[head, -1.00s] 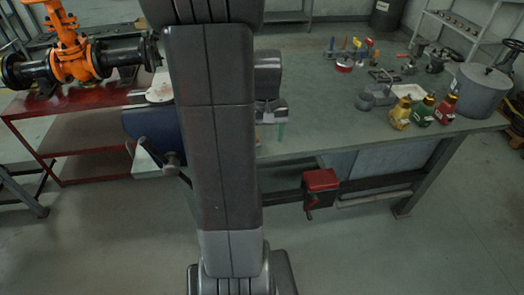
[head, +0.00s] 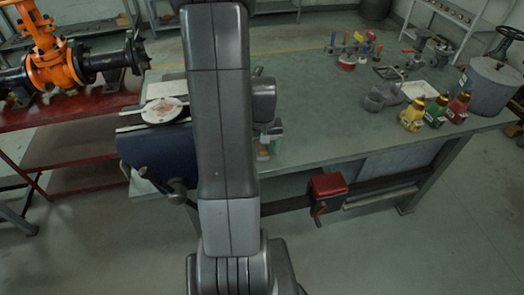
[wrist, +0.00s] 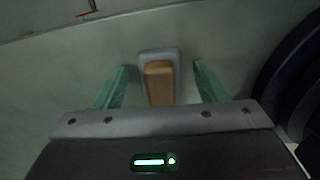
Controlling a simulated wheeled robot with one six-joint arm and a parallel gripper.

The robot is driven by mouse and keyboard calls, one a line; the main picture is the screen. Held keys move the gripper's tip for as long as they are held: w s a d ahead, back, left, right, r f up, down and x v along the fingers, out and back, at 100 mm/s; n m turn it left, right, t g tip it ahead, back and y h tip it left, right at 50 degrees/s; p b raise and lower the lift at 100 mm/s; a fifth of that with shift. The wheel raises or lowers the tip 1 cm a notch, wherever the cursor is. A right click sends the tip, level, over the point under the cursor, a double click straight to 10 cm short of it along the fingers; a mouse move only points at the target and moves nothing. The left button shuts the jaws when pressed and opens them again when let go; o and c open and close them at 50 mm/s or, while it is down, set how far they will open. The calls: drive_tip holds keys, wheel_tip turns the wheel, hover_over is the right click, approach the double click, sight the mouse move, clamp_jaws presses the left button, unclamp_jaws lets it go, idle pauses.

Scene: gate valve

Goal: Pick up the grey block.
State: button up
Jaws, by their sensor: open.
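My gripper (wrist: 160,68) is open, with its two green fingers spread apart in the wrist view. Between them is a grey block-like piece (wrist: 175,55) with a rounded edge. An orange-brown block (wrist: 159,83) lies in front of it or is set in it; I cannot tell which. Neither finger visibly touches them. In the head view my gripper (head: 274,138) is at the bench's front edge, partly hidden by my arm. A small orange-brown shape (head: 263,154) shows just below a green finger there. The grey piece cannot be made out in that view.
A dark blue vise (head: 150,155) with a round plate on it stands left of my arm. Bottles (head: 412,113), a grey pot (head: 490,88) and small grey parts (head: 376,101) occupy the right of the bench (head: 310,120). An orange valve (head: 52,68) is far left.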

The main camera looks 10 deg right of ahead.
sight(263, 148)
drive_tip(key=c, duration=1.1)
drive_tip(key=shift+r, duration=0.15)
wheel_tip(263, 148, up, 10)
drive_tip(key=shift+f, duration=0.1)
drive_tip(key=o, duration=0.4)
drive_tip(key=shift+c, duration=1.4)
